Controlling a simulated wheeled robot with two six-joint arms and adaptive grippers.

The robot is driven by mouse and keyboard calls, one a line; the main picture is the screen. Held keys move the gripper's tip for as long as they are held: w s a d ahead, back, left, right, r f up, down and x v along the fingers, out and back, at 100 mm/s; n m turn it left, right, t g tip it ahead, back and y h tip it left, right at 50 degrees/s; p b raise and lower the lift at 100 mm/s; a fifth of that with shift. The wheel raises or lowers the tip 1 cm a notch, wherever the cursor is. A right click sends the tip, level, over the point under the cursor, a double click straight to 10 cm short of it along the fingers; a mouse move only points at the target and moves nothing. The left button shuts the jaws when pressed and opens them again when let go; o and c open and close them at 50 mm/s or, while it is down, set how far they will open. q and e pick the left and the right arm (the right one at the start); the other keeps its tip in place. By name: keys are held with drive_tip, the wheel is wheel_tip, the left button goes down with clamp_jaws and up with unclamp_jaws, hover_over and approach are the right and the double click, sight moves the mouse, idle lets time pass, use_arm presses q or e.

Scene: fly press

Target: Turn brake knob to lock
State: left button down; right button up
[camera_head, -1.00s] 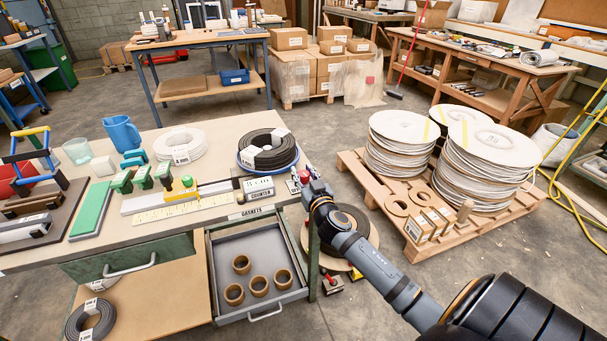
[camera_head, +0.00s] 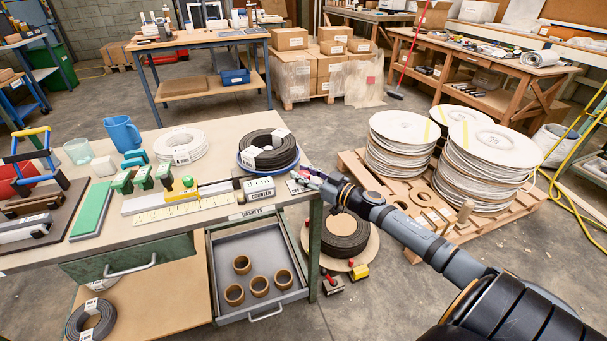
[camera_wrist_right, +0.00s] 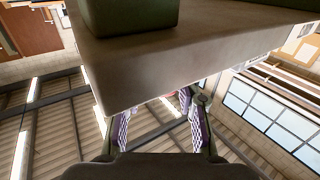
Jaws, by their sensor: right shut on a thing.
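My right gripper (camera_head: 306,177) is at the right end of the bench (camera_head: 215,225), beside the counter box (camera_head: 258,188). It is shut on a small part there, which I take to be the brake knob; the fingers mostly hide it. A small red plate with a white label (camera_head: 297,187) shows just beside the fingers. In the right wrist view the gripper (camera_wrist_right: 158,118) reaches past a pale block edge (camera_wrist_right: 200,55), with a small reddish bit (camera_wrist_right: 169,98) between the fingers. I cannot read the knob's angle. My left gripper is in neither view.
A black coil (camera_head: 268,150) sits behind the counter. An open grey drawer (camera_head: 232,297) with several brown rings juts out in front. A reel (camera_head: 345,240) stands right of the bench, below my right arm. A pallet with stacked discs (camera_head: 490,165) stands farther right.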

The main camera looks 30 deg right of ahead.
idle(0.4)
drive_tip(key=o, duration=1.2)
